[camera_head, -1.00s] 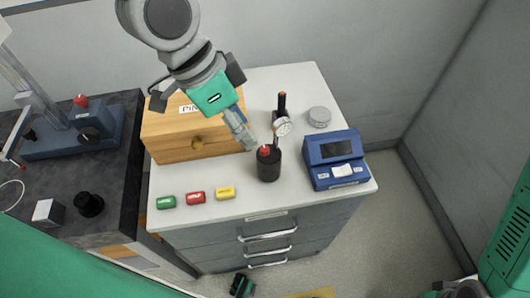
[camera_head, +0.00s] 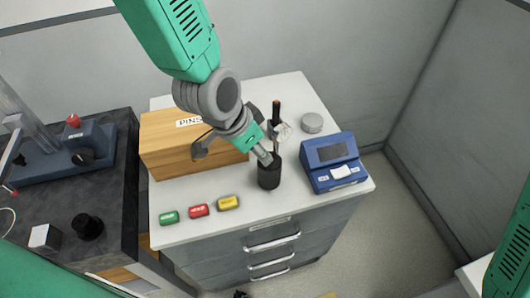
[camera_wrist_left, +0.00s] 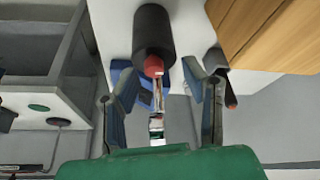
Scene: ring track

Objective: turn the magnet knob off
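A blue stand base (camera_head: 38,174) on the dark bench at the left carries a black round knob (camera_head: 84,157) and a red knob (camera_head: 73,120). I cannot read which is the magnet knob. My left gripper (camera_head: 240,133) is far to their right, over the white cabinet, its dark fingers spread. A pale slender thing (camera_head: 262,156) runs from between the fingers to a black cylinder (camera_head: 269,177); I cannot tell whether it is held. The left wrist view shows the fingers apart, with the cylinder (camera_wrist_left: 153,35) and its red tip beyond. My right gripper is out of view.
A black knobbed piece (camera_head: 88,227) stands on the dark bench.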

